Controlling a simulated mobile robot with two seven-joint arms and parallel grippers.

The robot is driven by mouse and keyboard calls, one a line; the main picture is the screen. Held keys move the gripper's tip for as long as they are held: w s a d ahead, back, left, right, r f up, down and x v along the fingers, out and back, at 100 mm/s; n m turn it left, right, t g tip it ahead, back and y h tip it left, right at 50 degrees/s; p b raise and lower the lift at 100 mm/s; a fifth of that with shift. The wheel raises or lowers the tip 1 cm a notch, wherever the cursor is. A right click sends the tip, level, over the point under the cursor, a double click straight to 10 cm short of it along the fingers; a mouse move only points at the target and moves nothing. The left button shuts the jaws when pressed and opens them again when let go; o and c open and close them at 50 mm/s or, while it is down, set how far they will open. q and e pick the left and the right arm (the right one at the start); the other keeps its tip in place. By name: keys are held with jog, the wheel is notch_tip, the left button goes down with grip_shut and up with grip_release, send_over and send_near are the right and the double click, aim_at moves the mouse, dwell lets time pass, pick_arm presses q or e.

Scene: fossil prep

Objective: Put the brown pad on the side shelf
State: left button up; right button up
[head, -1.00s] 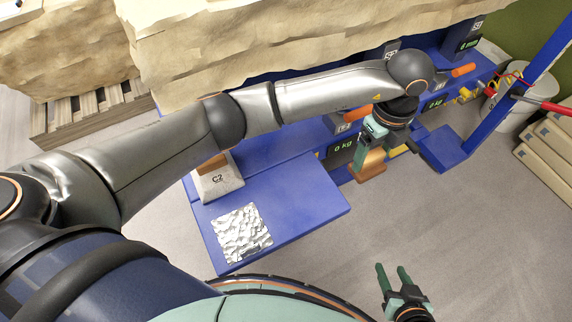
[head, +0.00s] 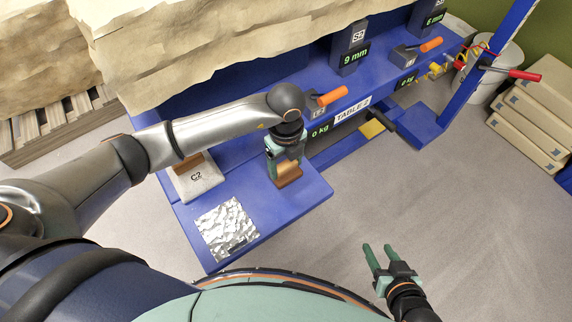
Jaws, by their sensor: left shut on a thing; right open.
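The brown pad (head: 288,174) is in the jaws of my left gripper (head: 283,164), which is shut on it. They are over the right part of the blue side shelf (head: 270,211) in the head view. I cannot tell whether the pad touches the shelf. My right gripper (head: 378,257) is open and empty over the floor at the lower right, apart from the shelf.
A crumpled silver sheet (head: 226,228) lies on the shelf's front left. A pale block marked C2 (head: 195,178) sits at its back left. The blue table (head: 384,76) behind carries orange-handled devices and a 9 mm display (head: 352,47). A large rock (head: 190,40) is at the back.

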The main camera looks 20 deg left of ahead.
aim_at(286, 163)
pick_arm(q)
jog(key=shift+f, duration=0.5)
jog(key=shift+f, duration=0.15)
jog(key=o, duration=1.1)
notch_tip(286, 163, up, 12)
jog(key=shift+r+p, duration=0.25)
jog(key=shift+p, duration=0.8)
